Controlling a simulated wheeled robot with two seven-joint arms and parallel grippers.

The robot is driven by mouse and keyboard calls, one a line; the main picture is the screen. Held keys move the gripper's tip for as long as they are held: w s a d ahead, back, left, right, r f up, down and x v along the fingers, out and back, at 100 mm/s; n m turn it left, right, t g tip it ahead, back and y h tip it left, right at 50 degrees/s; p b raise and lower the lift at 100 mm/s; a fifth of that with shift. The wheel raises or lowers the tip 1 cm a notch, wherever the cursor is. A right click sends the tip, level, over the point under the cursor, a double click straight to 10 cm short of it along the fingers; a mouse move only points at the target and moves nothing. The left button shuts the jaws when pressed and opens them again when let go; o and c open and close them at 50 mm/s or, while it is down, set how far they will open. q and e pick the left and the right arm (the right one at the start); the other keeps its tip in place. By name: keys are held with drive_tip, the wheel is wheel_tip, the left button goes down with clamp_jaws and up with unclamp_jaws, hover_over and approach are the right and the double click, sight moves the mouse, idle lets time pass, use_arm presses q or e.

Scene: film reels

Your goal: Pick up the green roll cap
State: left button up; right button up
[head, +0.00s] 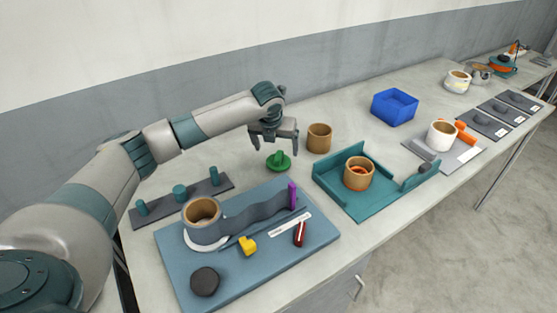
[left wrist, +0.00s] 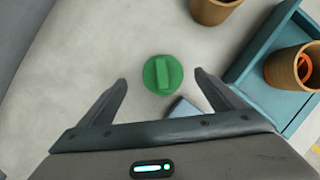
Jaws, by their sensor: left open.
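The green roll cap (head: 279,162) is a round green disc with a raised grip bar, lying on the table in the head view. In the left wrist view the green roll cap (left wrist: 162,74) is in front of the gap between my fingers, slightly beyond their tips. My left gripper (head: 274,147) is open and empty, above and just behind the cap in the head view. Its two fingers also show in the left wrist view (left wrist: 160,80), spread apart and not touching the cap. My right gripper is not in view.
A brown roll core (head: 319,138) stands right of the cap. A teal tray (head: 375,205) with another core is further right. A blue-grey board (head: 190,265) with a grey roll and small tools lies in front. A grey peg rack (head: 215,188) is left. A blue bin (head: 394,107) stands behind.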

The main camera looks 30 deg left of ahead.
sight(278, 156)
use_arm(q)
drive_tip(key=shift+w+f, duration=0.2)
drive_tip(key=shift+f, duration=0.25)
drive_tip(key=shift+w+f+p, duration=0.1)
drive_tip(key=shift+f+p, duration=0.4)
drive_tip(key=p+x, duration=0.1)
drive_tip(key=x, duration=0.2)
drive_tip(key=shift+d+f, duration=0.1)
drive_tip(key=shift+d, duration=0.05)
drive_tip(key=shift+w+f, duration=0.15)
drive_tip(key=shift+f, duration=0.3)
drive_tip(key=c, duration=1.1)
